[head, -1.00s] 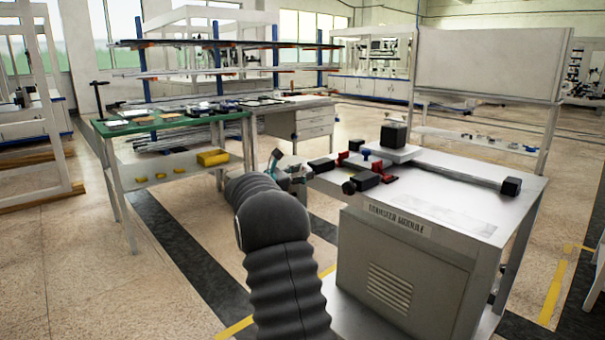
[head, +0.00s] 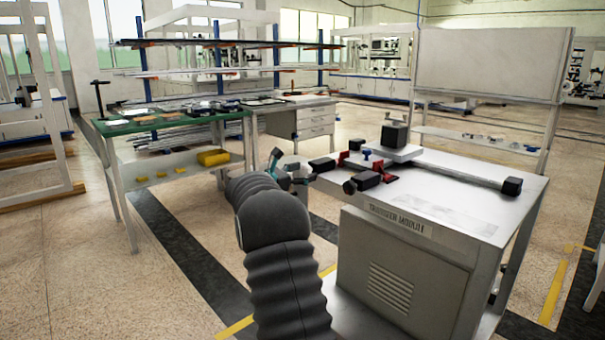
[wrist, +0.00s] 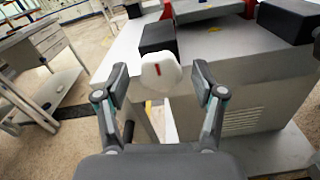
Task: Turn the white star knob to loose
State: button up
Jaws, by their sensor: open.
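The white star knob (wrist: 160,73) is in the wrist view, at the near edge of the transfer module's top, with a red mark on its face. The red mark stands close to upright, tilted slightly. My gripper (wrist: 159,88) is open, its two fingers to the left and right of the knob. The fingers look apart from the knob; I cannot tell how far in front of it they are. In the head view my gripper (head: 292,172) is at the left end of the module, and the knob cannot be made out there.
The transfer module (head: 400,270) is a white cabinet with black blocks and red clamps on top. A black block (wrist: 158,38) sits right behind the knob. A green-topped bench (head: 170,123) stands to the left. Open floor lies between them.

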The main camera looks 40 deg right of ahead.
jog(key=a, duration=1.2)
jog(key=shift+s, duration=0.45)
jog(key=s+a+f+m+g+y, duration=0.1)
jog(key=s+a+f+m+y, duration=0.3)
jog(key=f, duration=0.3)
jog(key=s+a+f+m+y, duration=0.2)
jog(key=s+f+m+y, duration=0.1)
jog(key=s+f, duration=0.35)
jog(key=s+a+r+m+t+y, duration=0.2)
jog(key=s+a+m+y, duration=0.3)
jog(key=s+a, duration=0.7)
jog(key=s+a+r+m+t+y, duration=0.2)
jog(key=s+a+y, duration=0.4)
jog(key=s+a, duration=0.6)
jog(key=shift+s+r+m+t, duration=0.2)
jog(key=shift+s+m+t, duration=0.5)
jog(key=shift+s+m, duration=1.35)
